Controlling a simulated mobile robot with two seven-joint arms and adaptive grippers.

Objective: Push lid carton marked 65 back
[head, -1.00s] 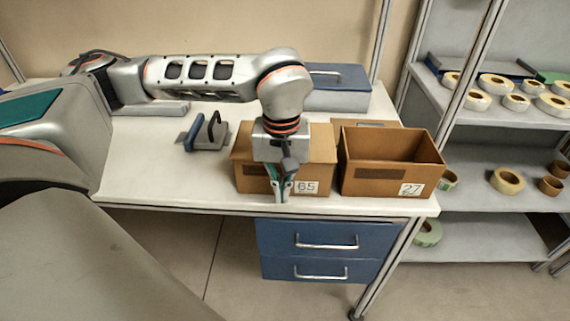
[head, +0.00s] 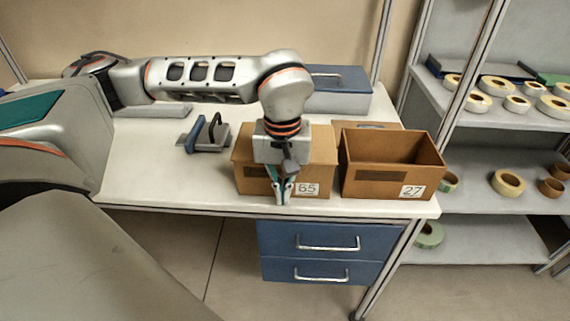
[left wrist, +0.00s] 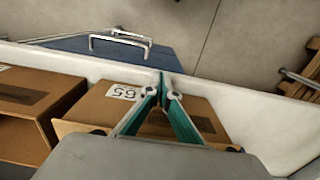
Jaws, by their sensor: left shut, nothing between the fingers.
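The carton marked 65 (head: 320,165) stands on the white table near its front edge, and its top looks closed. Its label faces the front. My left gripper (head: 283,201) is shut and empty, pointing down at the carton's front face, just left of the label. In the left wrist view the shut fingertips (left wrist: 163,92) show by the front edge of carton 65 (left wrist: 95,112). I cannot tell whether they touch the carton. My left wrist hides part of the carton's top. My right gripper is in neither view.
An open, empty-looking carton marked 27 (head: 385,184) stands close on the right. A dark-handled tool (head: 207,137) lies to the left, and a blue-lidded grey box (head: 338,95) is behind. A shelf (head: 490,132) with tape reels stands at right.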

